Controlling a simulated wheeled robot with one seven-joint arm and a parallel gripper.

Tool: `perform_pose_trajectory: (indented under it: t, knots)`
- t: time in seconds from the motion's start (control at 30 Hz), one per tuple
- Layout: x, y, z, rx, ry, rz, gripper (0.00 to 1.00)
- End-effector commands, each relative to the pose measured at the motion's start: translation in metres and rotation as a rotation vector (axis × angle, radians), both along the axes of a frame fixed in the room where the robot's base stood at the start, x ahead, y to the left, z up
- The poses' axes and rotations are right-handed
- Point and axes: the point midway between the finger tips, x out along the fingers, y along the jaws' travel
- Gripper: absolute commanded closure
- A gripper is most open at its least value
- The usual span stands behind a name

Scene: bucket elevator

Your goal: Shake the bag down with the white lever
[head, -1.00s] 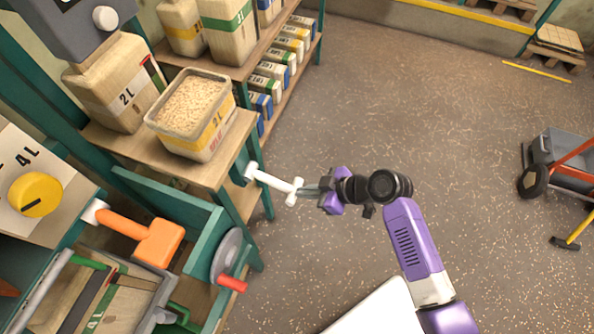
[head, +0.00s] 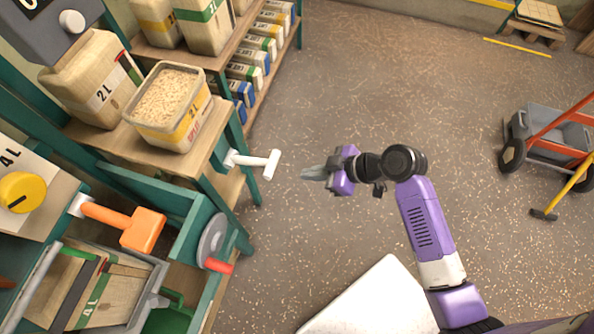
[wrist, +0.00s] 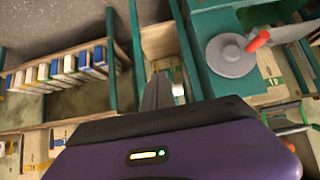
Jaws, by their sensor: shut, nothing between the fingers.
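The white lever (head: 255,162) is a short T-shaped handle sticking out to the right from the teal shelf frame. A small part of it shows in the wrist view (wrist: 178,90), just right of my fingers. My gripper (head: 312,173) is shut and empty. It points left at the lever's cross-end, with a gap between them in the head view. A tan 2L bag (head: 95,85) stands on the wooden shelf below a grey unit with a white knob. Another tan bag, marked 4L (head: 97,300), lies in a frame at lower left. I cannot tell which bag the lever acts on.
An orange handle (head: 142,231) and a grey disc with a red grip (head: 213,245) are below the lever. An open tub of grain (head: 168,105) sits on the shelf above. A cart (head: 550,145) stands at right. The floor between is clear.

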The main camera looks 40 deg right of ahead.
Motion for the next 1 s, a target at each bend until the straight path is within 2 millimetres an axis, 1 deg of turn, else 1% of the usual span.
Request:
perform_pose_trajectory:
  t: [0.03, 0.1, 0.3, 1.0]
  knots:
    - [-0.007, -0.005, 0.003, -0.001, 0.001, -0.001, 1.00]
    - [-0.014, -0.011, 0.008, -0.002, 0.000, -0.001, 1.00]
    - [-0.025, -0.019, 0.015, -0.001, -0.001, 0.000, 1.00]
    - [-0.027, -0.019, 0.015, 0.000, -0.001, 0.001, 1.00]
